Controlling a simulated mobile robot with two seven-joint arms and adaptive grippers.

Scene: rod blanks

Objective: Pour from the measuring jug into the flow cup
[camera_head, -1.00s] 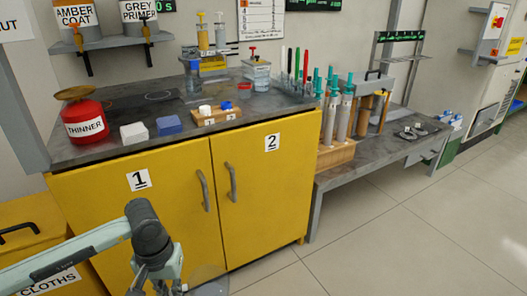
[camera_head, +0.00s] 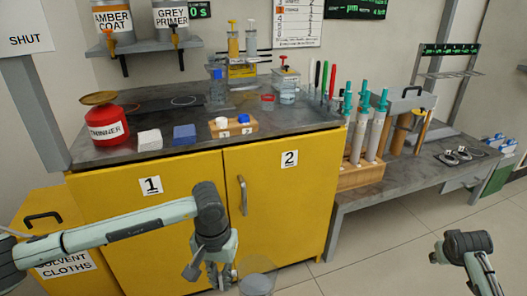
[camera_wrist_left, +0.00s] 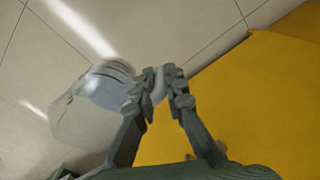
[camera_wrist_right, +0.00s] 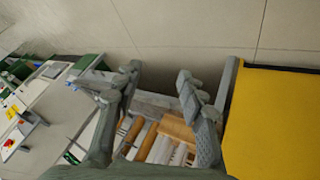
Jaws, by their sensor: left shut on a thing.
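My left gripper (camera_head: 226,277) is in front of the yellow cabinet, below the bench top. It is shut on the handle of a clear measuring jug (camera_head: 257,277). In the left wrist view the jug (camera_wrist_left: 100,92) hangs beside the fingers (camera_wrist_left: 160,80) over the floor, with grey-looking contents. The head view's lower edge cuts close to the jug. My right gripper (camera_wrist_right: 160,80) is open and empty in its wrist view; its arm shows at the lower right of the head view. I cannot pick out the flow cup with certainty among the bench items.
The bench (camera_head: 190,137) carries a red thinner can (camera_head: 106,127), a white block (camera_head: 150,140), a blue block (camera_head: 184,134) and a wooden block (camera_head: 234,128) with caps. A lower side table (camera_head: 400,170) holds a rack of tubes.

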